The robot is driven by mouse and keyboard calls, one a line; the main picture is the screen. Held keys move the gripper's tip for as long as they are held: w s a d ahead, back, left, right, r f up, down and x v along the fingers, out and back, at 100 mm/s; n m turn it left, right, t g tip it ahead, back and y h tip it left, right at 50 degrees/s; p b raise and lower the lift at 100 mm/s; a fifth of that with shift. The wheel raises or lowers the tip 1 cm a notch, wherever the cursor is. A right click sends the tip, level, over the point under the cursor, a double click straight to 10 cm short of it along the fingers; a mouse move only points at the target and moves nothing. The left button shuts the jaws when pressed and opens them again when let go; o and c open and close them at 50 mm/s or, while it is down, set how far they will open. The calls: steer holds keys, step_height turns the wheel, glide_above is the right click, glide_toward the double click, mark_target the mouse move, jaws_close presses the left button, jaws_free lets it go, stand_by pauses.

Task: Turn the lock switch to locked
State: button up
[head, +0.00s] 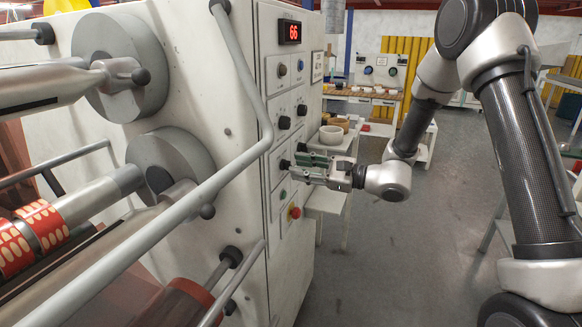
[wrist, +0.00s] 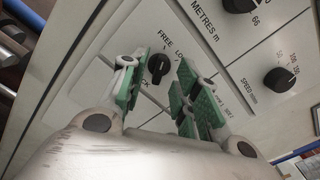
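The lock switch (wrist: 159,67) is a small black knob on the pale panel, marked FREE and LOCK around it; part of the lettering is hidden by a finger. In the wrist view, my gripper (wrist: 163,88) is open, with its green-padded fingers on either side of the knob. A gap shows between the knob and each finger pad. In the head view, my gripper (head: 295,168) reaches leftwards to the machine's control panel (head: 277,101), its fingertips close to the panel's face.
Other black knobs sit nearby, including one marked METRES m and a speed knob (wrist: 280,79). A red button (head: 294,212) is lower on the panel. A red display (head: 291,31) reads 66. Grey bars (head: 243,75) cross left of the panel. Open floor (head: 400,250) lies right.

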mark_target(287, 166)
steer(key=x, duration=0.2)
steer(key=shift+w+a, duration=0.15)
steer(key=shift+a, duration=0.15)
jaws_close()
steer(key=shift+m, duration=0.3)
steer(key=m, duration=0.5)
steer(key=shift+w+m, duration=0.1)
steer(key=shift+m, duration=0.2)
steer(key=m, duration=0.5)
steer(key=shift+w+d+m, duration=0.1)
steer(key=shift+m, duration=0.2)
